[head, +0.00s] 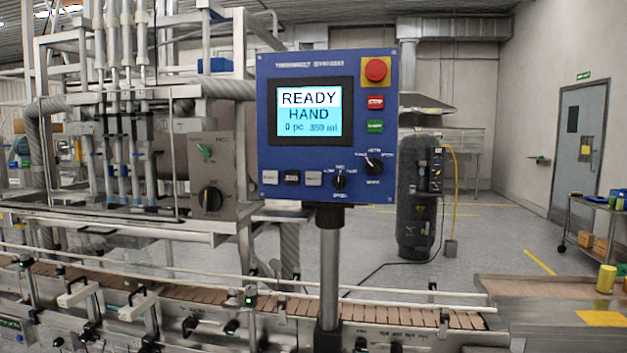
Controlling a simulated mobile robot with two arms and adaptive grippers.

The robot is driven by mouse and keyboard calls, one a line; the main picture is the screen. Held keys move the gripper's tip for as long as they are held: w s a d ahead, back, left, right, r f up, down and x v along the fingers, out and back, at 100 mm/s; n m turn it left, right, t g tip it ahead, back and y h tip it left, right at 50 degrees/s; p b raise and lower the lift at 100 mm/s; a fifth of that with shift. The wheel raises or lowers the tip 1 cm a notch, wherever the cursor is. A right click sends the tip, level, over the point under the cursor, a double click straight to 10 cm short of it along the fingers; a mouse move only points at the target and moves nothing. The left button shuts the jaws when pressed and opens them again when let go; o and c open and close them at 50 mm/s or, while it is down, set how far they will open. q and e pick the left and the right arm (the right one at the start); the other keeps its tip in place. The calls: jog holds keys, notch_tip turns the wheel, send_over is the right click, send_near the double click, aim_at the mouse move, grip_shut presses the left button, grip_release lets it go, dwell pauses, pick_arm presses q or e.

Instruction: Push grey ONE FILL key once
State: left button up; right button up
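The blue control panel (262,110) stands on a post in the middle of the head view. Its screen (311,112) reads READY, HAND, 0 pc and what looks like 350 ml. Below the screen is a row of small keys: a light grey left key (270,177), a dark middle key (292,177) and a grey right key (313,178). Their labels are too small to read, so I cannot tell which is ONE FILL. Neither of my grippers is in view, and nothing covers the keys.
A red emergency button (376,69), a red key (375,102), a green key (375,126) and two black knobs, left (339,181) and right (374,162), share the panel. The filling machine (120,130) stands left.

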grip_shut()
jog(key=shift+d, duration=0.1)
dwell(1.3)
